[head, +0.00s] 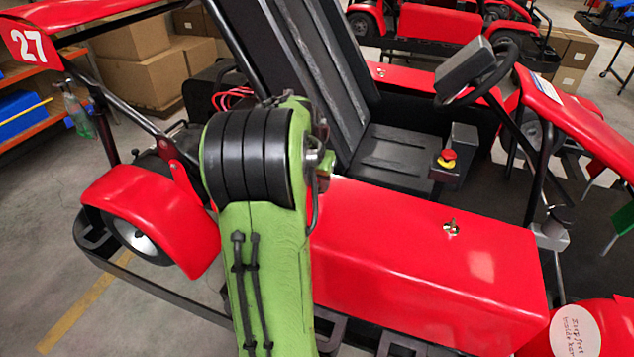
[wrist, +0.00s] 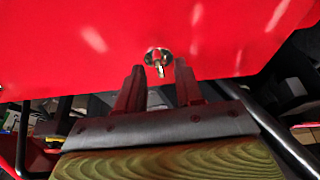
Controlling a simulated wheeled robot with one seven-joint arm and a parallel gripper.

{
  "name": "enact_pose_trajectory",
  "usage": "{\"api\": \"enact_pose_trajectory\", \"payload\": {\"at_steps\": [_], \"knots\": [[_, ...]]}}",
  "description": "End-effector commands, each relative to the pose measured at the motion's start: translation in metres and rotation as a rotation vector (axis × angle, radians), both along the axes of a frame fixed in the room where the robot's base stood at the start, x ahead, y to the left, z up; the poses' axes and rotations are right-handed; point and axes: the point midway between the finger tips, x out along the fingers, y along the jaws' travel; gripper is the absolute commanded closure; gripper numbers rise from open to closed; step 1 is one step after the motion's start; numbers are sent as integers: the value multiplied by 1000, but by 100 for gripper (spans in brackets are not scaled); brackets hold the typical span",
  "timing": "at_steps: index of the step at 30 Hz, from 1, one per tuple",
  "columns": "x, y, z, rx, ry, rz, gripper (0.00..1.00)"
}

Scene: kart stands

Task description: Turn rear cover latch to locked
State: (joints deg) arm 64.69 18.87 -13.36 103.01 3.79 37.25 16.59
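A small metal latch (wrist: 158,55) with a round base and a narrow tab sits on a glossy red cover (wrist: 60,45) in the wrist view. The tab points down in that picture, toward my gripper. My gripper (wrist: 159,68) is open, with its two dark fingertips on either side of the latch tab. I cannot tell whether either finger touches it. In the head view my green arm hides the gripper and this latch. Similar latches show there on the near red side cover (head: 451,228) and on the far red side cover (head: 381,71).
The kart's black seat (head: 395,150), steering wheel (head: 490,72) and red stop button (head: 447,156) lie right of my arm. A red rear fender (head: 150,215) and black frame bars are at left. Cardboard boxes (head: 145,65) and shelving stand behind.

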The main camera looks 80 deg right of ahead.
Motion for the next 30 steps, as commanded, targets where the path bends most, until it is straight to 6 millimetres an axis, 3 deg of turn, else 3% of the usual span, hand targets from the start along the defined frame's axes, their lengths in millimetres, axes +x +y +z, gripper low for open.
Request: {"api": "enact_pose_trajectory", "payload": {"at_steps": [3,11,18,30], "knots": [[-1,-4,-9,1,0,-1,64],[-1,-4,-10,0,0,0,65],[-1,-4,-10,0,0,0,100],[0,-4,-10,-1,1,-33,100]]}}
